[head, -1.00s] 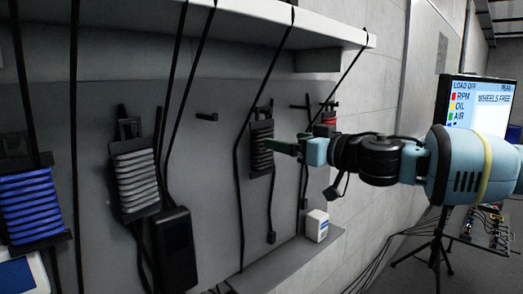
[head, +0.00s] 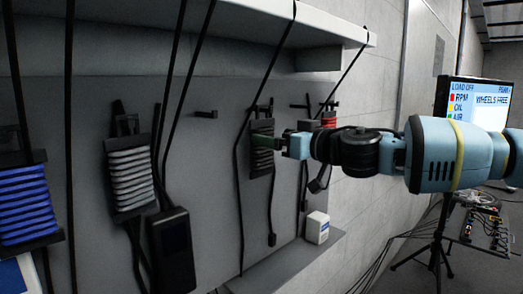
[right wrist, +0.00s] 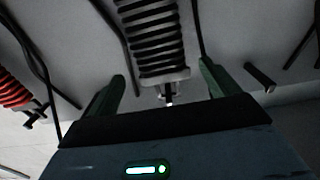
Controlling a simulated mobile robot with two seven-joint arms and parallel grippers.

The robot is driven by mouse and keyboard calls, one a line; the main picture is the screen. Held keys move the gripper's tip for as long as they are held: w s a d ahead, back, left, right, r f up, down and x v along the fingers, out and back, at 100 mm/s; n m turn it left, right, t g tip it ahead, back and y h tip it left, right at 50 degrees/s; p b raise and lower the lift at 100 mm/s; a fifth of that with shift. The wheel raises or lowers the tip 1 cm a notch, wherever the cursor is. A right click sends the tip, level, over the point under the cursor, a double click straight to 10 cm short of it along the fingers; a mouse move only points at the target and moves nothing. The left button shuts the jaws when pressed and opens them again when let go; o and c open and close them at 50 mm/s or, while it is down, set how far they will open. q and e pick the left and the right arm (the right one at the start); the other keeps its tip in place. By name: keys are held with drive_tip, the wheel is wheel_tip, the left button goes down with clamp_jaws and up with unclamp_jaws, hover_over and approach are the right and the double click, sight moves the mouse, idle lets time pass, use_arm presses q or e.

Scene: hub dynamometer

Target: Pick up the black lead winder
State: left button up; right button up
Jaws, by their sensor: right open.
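The black lead winder (head: 261,163) hangs upright on a hook on the grey panel, wound with dark cable. In the right wrist view, the winder (right wrist: 153,38) lies beyond and between my fingertips, with its end piece toward the gripper. My right gripper (head: 266,142) is in front of the winder in the head view and hides part of its middle. Its two green fingers stand apart with nothing held between them, as the right wrist view (right wrist: 161,88) shows. I cannot tell whether a finger touches the winder. My left gripper is out of view.
A grey winder (head: 130,178) and a blue winder (head: 28,205) hang to the left, a red winder (head: 328,120) to the right. Loose black cables hang around them. A shelf (head: 310,28) juts out above. A white box (head: 317,228) sits on the lower ledge.

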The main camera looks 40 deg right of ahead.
sight(267, 134)
drive_tip(key=w+b, duration=0.1)
drive_tip(key=w, duration=0.2)
drive_tip(key=shift+w+a, duration=0.15)
drive_tip(key=shift+w, duration=0.25)
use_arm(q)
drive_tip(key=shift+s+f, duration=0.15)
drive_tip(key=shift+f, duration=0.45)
use_arm(e)
drive_tip(key=c, duration=1.1)
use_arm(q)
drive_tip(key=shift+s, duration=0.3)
use_arm(e)
drive_tip(key=shift+c, duration=0.5)
drive_tip(key=shift+r, duration=0.1)
